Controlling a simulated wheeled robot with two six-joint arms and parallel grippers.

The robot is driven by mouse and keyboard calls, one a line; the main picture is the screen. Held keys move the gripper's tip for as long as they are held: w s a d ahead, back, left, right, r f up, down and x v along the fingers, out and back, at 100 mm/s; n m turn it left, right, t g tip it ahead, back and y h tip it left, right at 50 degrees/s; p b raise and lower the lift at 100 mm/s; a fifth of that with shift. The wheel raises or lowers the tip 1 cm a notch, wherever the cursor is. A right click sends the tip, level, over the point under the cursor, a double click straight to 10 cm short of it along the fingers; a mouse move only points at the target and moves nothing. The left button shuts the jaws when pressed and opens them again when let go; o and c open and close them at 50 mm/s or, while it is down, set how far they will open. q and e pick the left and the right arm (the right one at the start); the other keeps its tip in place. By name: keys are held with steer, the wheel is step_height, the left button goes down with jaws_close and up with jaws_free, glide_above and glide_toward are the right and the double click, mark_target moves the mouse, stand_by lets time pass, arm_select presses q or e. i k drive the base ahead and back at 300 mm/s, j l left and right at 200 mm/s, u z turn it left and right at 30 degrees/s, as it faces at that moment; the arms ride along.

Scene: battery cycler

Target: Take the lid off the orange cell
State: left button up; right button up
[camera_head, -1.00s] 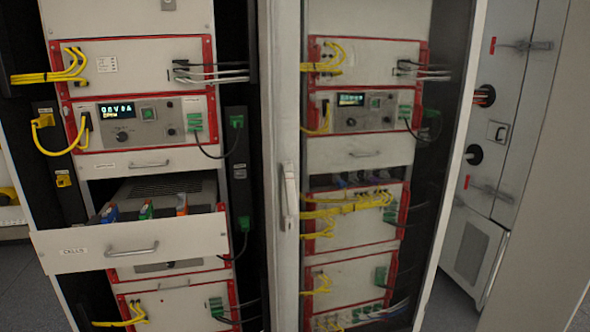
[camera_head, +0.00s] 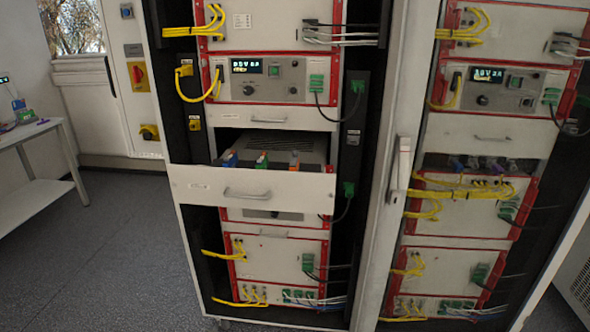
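The orange cell (camera_head: 294,160) stands in the open drawer (camera_head: 250,188) of the left rack, at the right end of a row. Only its upper part shows above the drawer front. A green cell (camera_head: 262,160) and a blue cell (camera_head: 229,158) stand to its left in the same drawer. Whether the orange cell has a lid on is too small to tell. Neither of my grippers is in view.
A second rack with a glass door (camera_head: 403,170) stands at the right. A white table (camera_head: 38,190) with small items is at the far left. Grey floor (camera_head: 110,250) is clear in front and to the left.

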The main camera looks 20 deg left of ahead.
mark_target(294, 160)
steer(key=j+u, duration=0.35)
steer(key=j, duration=0.2)
steer(key=j+u, duration=0.3)
steer(key=j, duration=0.25)
steer(key=j+u, duration=0.35)
steer(key=j, duration=0.25)
